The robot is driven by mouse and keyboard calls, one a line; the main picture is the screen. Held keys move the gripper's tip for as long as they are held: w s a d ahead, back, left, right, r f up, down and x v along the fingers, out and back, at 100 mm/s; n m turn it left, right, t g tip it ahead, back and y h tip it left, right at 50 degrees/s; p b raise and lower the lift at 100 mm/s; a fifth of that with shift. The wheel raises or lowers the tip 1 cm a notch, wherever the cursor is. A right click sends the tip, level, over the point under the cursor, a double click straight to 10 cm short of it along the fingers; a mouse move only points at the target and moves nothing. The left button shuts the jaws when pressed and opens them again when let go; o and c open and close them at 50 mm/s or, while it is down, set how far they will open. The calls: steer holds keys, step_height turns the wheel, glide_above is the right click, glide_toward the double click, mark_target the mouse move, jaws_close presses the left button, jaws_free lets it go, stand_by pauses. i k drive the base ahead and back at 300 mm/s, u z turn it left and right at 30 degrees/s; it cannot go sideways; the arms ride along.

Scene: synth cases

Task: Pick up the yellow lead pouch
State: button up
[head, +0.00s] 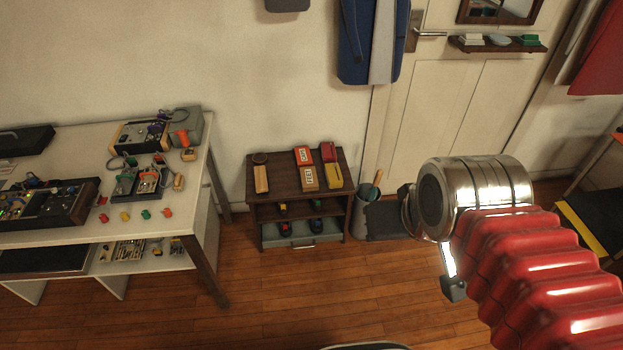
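Several red and yellow pouch-like items lie on top of a small dark brown shelf unit (275,193). One yellow item with a pale label (309,178) lies at the middle front. Another yellow item (334,176) lies to its right, and a narrow yellow-tan one (261,178) lies at the left. I cannot read which is the lead pouch. My arm, with red bellows and a metal joint, enters from the right. A dark-tipped part of my gripper (453,287) shows below the joint, well right of the shelf. Its fingers are mostly hidden, and I see nothing held.
A white workbench (75,240) with electronic devices and small coloured parts stands at the left. A grey bin (361,215) stands right of the shelf, by the white door (445,100). Wooden floor (300,290) in front of the shelf is open.

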mark_target(332, 171)
steer(key=u, duration=0.65)
steer(key=i, duration=1.65)
steer(key=u, duration=0.05)
